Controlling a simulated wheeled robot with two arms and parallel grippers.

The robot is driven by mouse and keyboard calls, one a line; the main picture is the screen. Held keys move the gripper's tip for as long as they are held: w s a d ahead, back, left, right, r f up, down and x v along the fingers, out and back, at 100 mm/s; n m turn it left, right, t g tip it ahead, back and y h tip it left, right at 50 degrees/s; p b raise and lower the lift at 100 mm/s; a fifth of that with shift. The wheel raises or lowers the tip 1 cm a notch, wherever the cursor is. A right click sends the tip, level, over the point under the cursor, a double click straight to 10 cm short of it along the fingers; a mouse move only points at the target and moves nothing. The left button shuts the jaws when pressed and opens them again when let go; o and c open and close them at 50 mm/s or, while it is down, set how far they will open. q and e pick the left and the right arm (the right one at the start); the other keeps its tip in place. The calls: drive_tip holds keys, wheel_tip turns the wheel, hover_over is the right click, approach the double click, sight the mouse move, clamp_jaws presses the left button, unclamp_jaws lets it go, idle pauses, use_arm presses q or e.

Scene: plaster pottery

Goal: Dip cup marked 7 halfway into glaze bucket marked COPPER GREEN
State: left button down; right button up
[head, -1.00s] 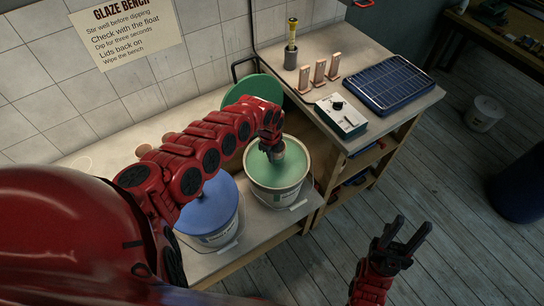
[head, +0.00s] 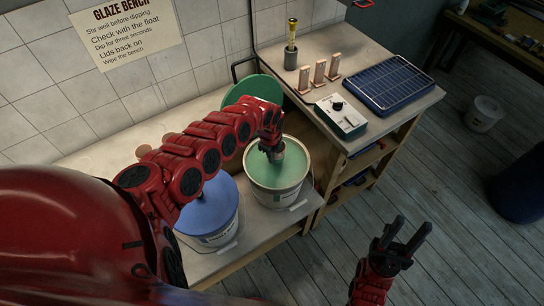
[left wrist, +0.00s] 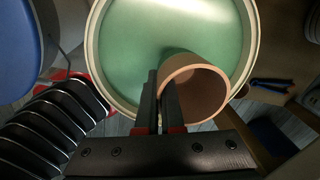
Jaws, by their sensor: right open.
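My left gripper (head: 275,151) hangs over the bucket of green glaze (head: 259,190). It is shut on the wall of a brown clay cup, with one finger inside the rim and one outside in the left wrist view. The cup (left wrist: 212,97) is tilted there, its mouth towards the camera. Its lower part is hidden, so I cannot tell how deep it sits in the glaze. The number on the cup is not visible, and the bucket's label is too small to read. My right gripper (head: 402,240) is open and empty above the floor at the lower right.
A green lid (head: 253,89) leans behind the buckets. The side bench holds a small control box (head: 341,116), a blue rack (head: 389,83) and copper-coloured stands (head: 319,73). The floor at right is mostly clear.

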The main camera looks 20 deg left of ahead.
use_arm(q)
drive_tip(key=shift+r, duration=0.15)
wheel_tip(320, 180, up, 8)
drive_tip(key=p, duration=0.6)
drive_tip(key=shift+p, duration=0.4)
